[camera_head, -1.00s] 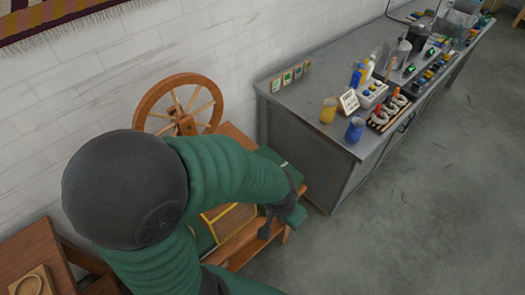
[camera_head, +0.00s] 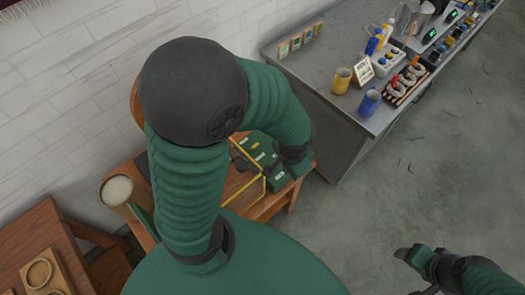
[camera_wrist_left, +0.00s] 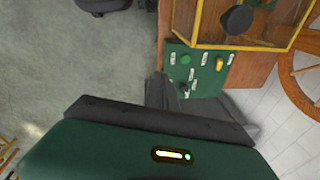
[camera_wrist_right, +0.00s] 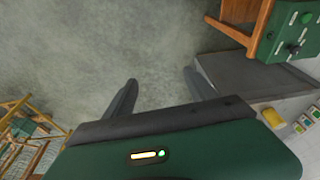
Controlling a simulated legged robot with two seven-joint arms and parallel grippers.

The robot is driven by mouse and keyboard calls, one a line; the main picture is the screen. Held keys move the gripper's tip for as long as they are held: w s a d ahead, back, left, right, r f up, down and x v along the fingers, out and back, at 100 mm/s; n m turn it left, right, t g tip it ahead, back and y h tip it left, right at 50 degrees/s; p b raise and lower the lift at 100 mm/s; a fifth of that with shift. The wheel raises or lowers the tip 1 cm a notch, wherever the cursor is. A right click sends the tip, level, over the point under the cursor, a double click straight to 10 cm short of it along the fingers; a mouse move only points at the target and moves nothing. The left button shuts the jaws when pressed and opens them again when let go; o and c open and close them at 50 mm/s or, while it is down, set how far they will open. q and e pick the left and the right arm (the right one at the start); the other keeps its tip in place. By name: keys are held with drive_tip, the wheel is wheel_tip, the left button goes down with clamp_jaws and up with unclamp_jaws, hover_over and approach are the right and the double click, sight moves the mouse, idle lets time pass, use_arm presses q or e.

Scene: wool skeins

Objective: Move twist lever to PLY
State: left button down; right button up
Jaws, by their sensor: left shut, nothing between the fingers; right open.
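A green control panel (camera_wrist_left: 201,66) is on the wooden spinning wheel frame in the left wrist view. It bears a green knob (camera_wrist_left: 185,60), a yellow lever (camera_wrist_left: 219,64), a small dark lever (camera_wrist_left: 183,88) and white labels too small to read. I cannot tell which is the twist lever. In the head view the panel (camera_head: 262,152) is partly hidden by my left arm. My left gripper (camera_head: 297,164) is shut and empty, close to the panel. My right gripper (camera_wrist_right: 158,85) is open and empty over the floor, apart from the panel, which shows top right there (camera_wrist_right: 291,36).
A wooden table (camera_head: 40,240) stands at lower left. A yellow-edged case (camera_wrist_left: 255,22) adjoins the panel.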

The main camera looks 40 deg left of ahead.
sight(254, 147)
drive_tip(key=shift+o, duration=1.1)
drive_tip(key=shift+w+a+r+p, duration=0.3)
drive_tip(key=shift+a+r+p, duration=0.2)
drive_tip(key=shift+a+r, duration=0.15)
use_arm(q)
drive_tip(key=w+a+f+m+y, duration=0.2)
drive_tip(key=a+f+m, duration=0.2)
drive_tip(key=f+m, duration=0.1)
drive_tip(key=w+a+f+m+y+p, duration=0.1)
drive_tip(key=a+f+m+y, duration=0.1)
drive_tip(key=a+f+m, duration=0.3)
drive_tip(key=w+a+f+m+y, duration=0.2)
drive_tip(key=a+f+m+y, duration=0.1)
drive_tip(key=f, duration=0.7)
drive_tip(key=shift+w+a+m+g, duration=0.2)
drive_tip(key=shift+a+m, duration=0.15)
drive_tip(key=shift+m, duration=0.35)
drive_tip(key=shift+w+a+m+g, duration=0.15)
drive_tip(key=shift+a+m, duration=0.2)
drive_tip(key=shift+m, duration=0.35)
drive_tip(key=shift+w+a+r+p, duration=0.2)
drive_tip(key=shift+a+r+p, duration=0.65)
drive_tip(key=shift+a+p, duration=0.05)
drive_tip(key=shift+a+r, duration=0.15)
drive_tip(key=shift+a, duration=0.65)
use_arm(e)
drive_tip(key=r, duration=0.3)
drive_tip(key=shift+a+r, duration=0.1)
drive_tip(key=shift+a, duration=0.25)
